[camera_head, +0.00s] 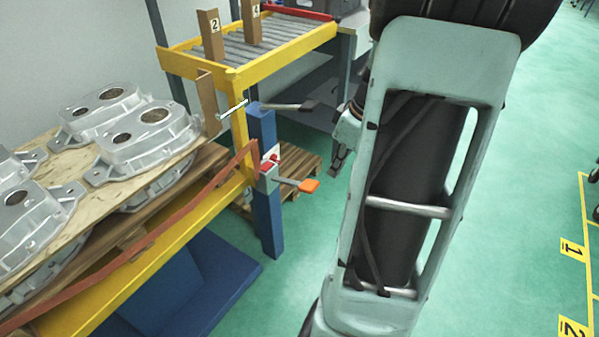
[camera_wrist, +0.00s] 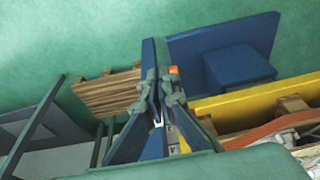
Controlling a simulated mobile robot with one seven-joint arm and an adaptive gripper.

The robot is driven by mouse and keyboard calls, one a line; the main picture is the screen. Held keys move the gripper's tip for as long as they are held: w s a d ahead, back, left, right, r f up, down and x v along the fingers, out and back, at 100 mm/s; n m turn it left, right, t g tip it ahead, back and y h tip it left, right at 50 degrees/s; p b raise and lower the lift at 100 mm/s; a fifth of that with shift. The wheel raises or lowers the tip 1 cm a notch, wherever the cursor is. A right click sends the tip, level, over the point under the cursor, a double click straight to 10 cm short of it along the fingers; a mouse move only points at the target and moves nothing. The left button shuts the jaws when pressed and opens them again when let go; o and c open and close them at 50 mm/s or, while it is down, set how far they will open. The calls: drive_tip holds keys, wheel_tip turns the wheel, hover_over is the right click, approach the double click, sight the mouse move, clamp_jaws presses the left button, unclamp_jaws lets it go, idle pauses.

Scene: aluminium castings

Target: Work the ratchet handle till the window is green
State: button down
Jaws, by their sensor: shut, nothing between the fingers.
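The ratchet (camera_head: 268,165) is a small grey and red body on the blue post (camera_head: 263,215). Its handle, with an orange end (camera_head: 309,185), sticks out to the right, roughly level. The orange end also shows in the wrist view (camera_wrist: 173,70), just beyond my fingers. In the wrist view my gripper (camera_wrist: 159,105) hides part of the blue post.
A red-brown strap (camera_head: 150,243) runs left from the ratchet along the yellow frame (camera_head: 175,255). Silver castings (camera_head: 145,140) lie on boards to the left. A dark-ended lever (camera_head: 290,106) sticks out above the ratchet. A wooden pallet (camera_head: 296,165) stands behind. Green floor is open at right.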

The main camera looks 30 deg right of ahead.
wheel_tip(320, 180, up, 8)
drive_tip(key=g, duration=0.1)
hover_over(308, 184)
drive_tip(key=shift+s+d+f, duration=0.15)
drive_tip(key=shift+s+d, duration=0.05)
drive_tip(key=shift+s, duration=0.15)
drive_tip(key=f+b, duration=0.1)
drive_tip(key=f, duration=0.3)
drive_tip(key=f+b, duration=0.1)
drive_tip(key=f, duration=0.3)
drive_tip(key=f+b, duration=0.1)
drive_tip(key=f, duration=0.4)
drive_tip(key=shift+w+a+b, duration=0.2)
drive_tip(key=shift+w+b, duration=0.15)
drive_tip(key=shift+w, duration=0.05)
drive_tip(key=shift+s+d+f, duration=0.1)
drive_tip(key=shift+s+f, duration=0.05)
drive_tip(key=shift+f, duration=0.25)
drive_tip(key=shift+f, duration=0.1)
